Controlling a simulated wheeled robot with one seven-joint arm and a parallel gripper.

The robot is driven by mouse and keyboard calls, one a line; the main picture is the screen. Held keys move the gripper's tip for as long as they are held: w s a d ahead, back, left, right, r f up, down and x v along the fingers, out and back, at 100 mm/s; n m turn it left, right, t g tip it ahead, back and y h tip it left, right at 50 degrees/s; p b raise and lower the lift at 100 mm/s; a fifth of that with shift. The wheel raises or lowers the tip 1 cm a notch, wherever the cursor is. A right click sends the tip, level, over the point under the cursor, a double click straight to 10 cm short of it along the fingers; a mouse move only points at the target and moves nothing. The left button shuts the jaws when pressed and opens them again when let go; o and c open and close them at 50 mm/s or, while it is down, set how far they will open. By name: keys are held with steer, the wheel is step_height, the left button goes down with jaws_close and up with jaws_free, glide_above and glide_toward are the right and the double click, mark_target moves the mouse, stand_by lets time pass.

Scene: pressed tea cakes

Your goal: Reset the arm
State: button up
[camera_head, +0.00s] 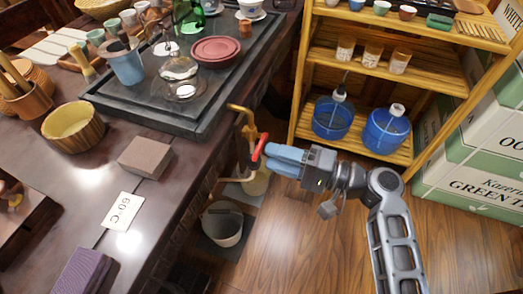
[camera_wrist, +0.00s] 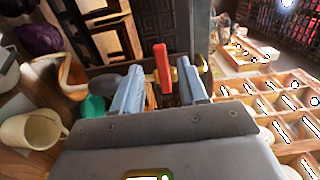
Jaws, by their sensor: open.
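My gripper (camera_head: 272,158) is stretched out past the table's right edge, at the brass tap with the red lever. Its blue fingers are open. In the wrist view my gripper (camera_wrist: 165,80) has its two blue fingers apart, with the red lever (camera_wrist: 162,66) showing between them. The red lever (camera_head: 258,148) also shows right at the fingertips in the head view. I cannot tell whether the fingers touch it.
The brass tap (camera_head: 240,110) stands at the table edge above a bucket (camera_head: 222,222). A shelf (camera_head: 425,77) with blue water jugs (camera_head: 385,130) and green-white cartons (camera_head: 470,190) stand right. The tea tray (camera_head: 150,118), wooden bowl (camera_head: 72,127) and brown block (camera_head: 145,157) are on the table.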

steer(key=shift+s+d, duration=0.25)
steer(key=shift+d, duration=0.35)
steer(key=s+d+f+m+t+h, duration=0.1)
steer(key=s+d+f+t+h, duration=0.1)
steer(key=s+d+f+h, duration=0.4)
steer(key=s+d+f+m+t+h, duration=0.2)
steer(key=s+d+f+h, duration=0.15)
steer(key=s+f, duration=0.5)
steer(key=s+d+r+n+t+h, duration=0.1)
steer(key=s+d+r+h, duration=0.1)
steer(key=s, duration=0.3)
steer(key=s+d+r+h, duration=0.2)
steer(key=s+h, duration=0.1)
steer(key=s, duration=0.1)
steer(key=s+d+r+n+t+h, duration=0.1)
steer(key=s+d+r+n+t, duration=0.15)
steer(key=s+r, duration=0.45)
steer(key=s+d+r+n+t+h, duration=0.1)
steer(key=s+r+n+h, duration=0.2)
steer(key=r, duration=0.5)
step_height(320, 180, up, 15)
steer(key=s+y+p, duration=0.1)
steer(key=p, duration=1.1)
steer(key=shift+s+p, duration=0.3)
steer(key=shift+s, duration=0.05)
